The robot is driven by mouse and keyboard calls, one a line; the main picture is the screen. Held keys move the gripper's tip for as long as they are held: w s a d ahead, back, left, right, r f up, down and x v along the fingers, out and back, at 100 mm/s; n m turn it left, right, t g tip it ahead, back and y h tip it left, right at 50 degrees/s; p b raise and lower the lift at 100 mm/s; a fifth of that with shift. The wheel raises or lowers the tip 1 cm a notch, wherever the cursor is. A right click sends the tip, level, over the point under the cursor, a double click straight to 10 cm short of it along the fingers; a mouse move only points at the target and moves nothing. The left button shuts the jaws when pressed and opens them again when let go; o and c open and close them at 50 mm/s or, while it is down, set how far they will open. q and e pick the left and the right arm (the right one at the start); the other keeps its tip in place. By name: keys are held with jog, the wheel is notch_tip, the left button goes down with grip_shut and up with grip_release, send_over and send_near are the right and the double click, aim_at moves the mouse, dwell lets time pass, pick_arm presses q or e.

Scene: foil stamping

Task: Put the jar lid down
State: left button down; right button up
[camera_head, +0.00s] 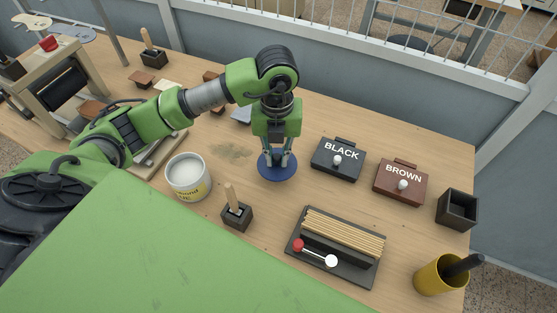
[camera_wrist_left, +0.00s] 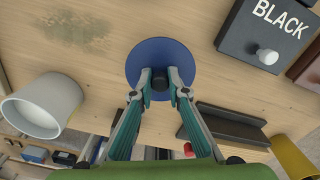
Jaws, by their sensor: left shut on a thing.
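The jar lid (camera_head: 268,172) is a blue disc with a dark knob in its middle. My left gripper (camera_head: 277,160) points down over it, and its fingers close on the knob. The left wrist view shows the same lid (camera_wrist_left: 160,55) with the gripper's fingertips (camera_wrist_left: 160,82) on either side of the knob. The lid looks level and close to the wooden table; whether it touches the wood I cannot tell. The white jar (camera_head: 188,176) stands uncovered to the left of the lid and also shows in the left wrist view (camera_wrist_left: 42,105). My right gripper is not in view.
A black box (camera_head: 336,160) and a brown box (camera_head: 400,183) stand right of the lid. A rack with wooden sticks (camera_head: 340,235) is in front, near a yellow cup (camera_head: 440,275). A small holder with a wooden handle (camera_head: 236,215) stands close in front of the lid.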

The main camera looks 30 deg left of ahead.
aim_at(279, 164)
pick_arm(q)
jog(key=f+p, duration=0.1)
jog(key=f, duration=0.2)
jog(key=shift+w+d+f+p, duration=0.15)
jog(key=shift+w+p, duration=0.05)
jog(key=shift+p, duration=0.2)
jog(key=shift+f, duration=0.15)
jog(key=shift+f, duration=0.1)
jog(key=c, duration=2)
grip_release()
jog(key=shift+o, duration=0.2)
